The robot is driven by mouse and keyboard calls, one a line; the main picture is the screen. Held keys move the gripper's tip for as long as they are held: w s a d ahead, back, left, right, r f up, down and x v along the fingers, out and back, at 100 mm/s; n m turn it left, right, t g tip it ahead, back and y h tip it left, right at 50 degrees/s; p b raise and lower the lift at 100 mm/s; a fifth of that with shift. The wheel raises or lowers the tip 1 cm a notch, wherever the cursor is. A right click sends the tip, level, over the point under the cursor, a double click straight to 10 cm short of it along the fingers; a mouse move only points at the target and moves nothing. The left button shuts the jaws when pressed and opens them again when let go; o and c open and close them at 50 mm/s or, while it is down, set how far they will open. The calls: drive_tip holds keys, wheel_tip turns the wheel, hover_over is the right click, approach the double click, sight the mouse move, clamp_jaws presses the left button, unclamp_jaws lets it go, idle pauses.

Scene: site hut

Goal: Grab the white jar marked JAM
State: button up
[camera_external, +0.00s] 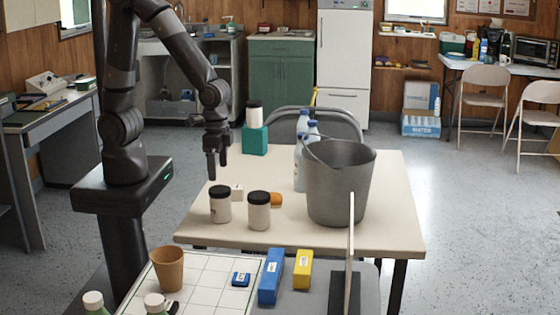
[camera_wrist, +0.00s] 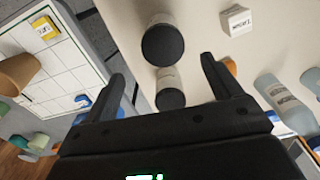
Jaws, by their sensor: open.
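Two white jars with black lids stand upright near the front left of the cream table: a left jar (camera_external: 220,206) and a right jar (camera_external: 259,213). A third white jar with a dark lid (camera_external: 254,116) stands on a teal block at the table's far left. I cannot read JAM on any of them. My gripper (camera_external: 217,168) is open and empty, pointing down above the table, higher than the two front jars. In the wrist view the left jar (camera_wrist: 163,42) and the right jar (camera_wrist: 171,92) show between and beyond the open fingers (camera_wrist: 163,70).
A small white labelled block (camera_external: 237,192) and an orange item (camera_external: 275,200) lie behind the front jars. A grey bucket (camera_external: 342,190) and white bottles (camera_external: 300,170) stand to the right. A gridded board (camera_external: 205,275) with a brown cup (camera_external: 168,268) lies in front.

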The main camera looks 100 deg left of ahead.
sight(220, 189)
drive_tip(key=shift+a+f, duration=0.2)
drive_tip(key=shift+f, duration=4.95)
drive_tip(key=shift+c, duration=0.4)
drive_tip(key=c, duration=1.2)
drive_tip(key=shift+r, duration=0.15)
